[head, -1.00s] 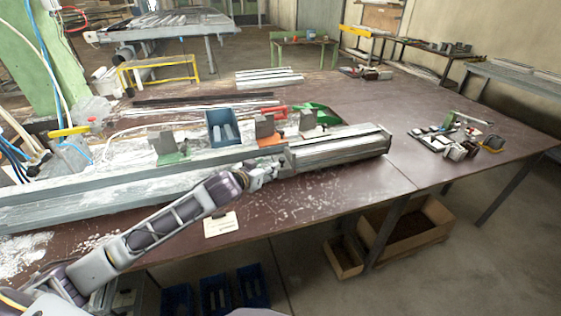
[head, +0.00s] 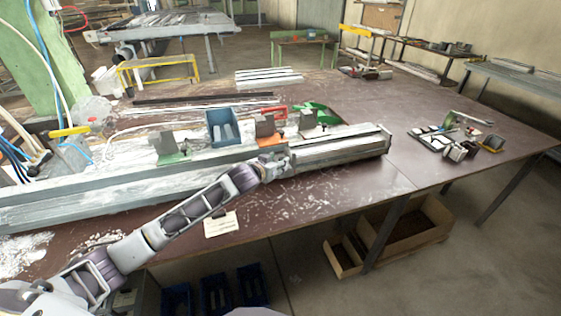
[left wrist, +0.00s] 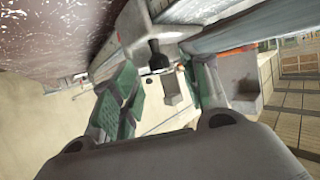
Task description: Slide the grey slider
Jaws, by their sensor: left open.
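The grey slider (left wrist: 150,27) is a light grey block with a black knob, close in front of my left gripper (left wrist: 160,73) in the left wrist view. The gripper's green-padded fingers are spread apart. The knob lies near the gap between the fingertips, and I see no grip on it. In the head view my left gripper (head: 276,166) is at the front side of the long metal profile (head: 340,149), below the orange-based clamp. There it largely hides the slider. My right gripper is not in view.
Grey blocks on green (head: 167,147) and orange (head: 266,128) bases stand behind the profile, with a blue bin (head: 224,127) between them. A paper note (head: 221,224) lies at the table's front edge. The brown table (head: 375,100) has free room at the right.

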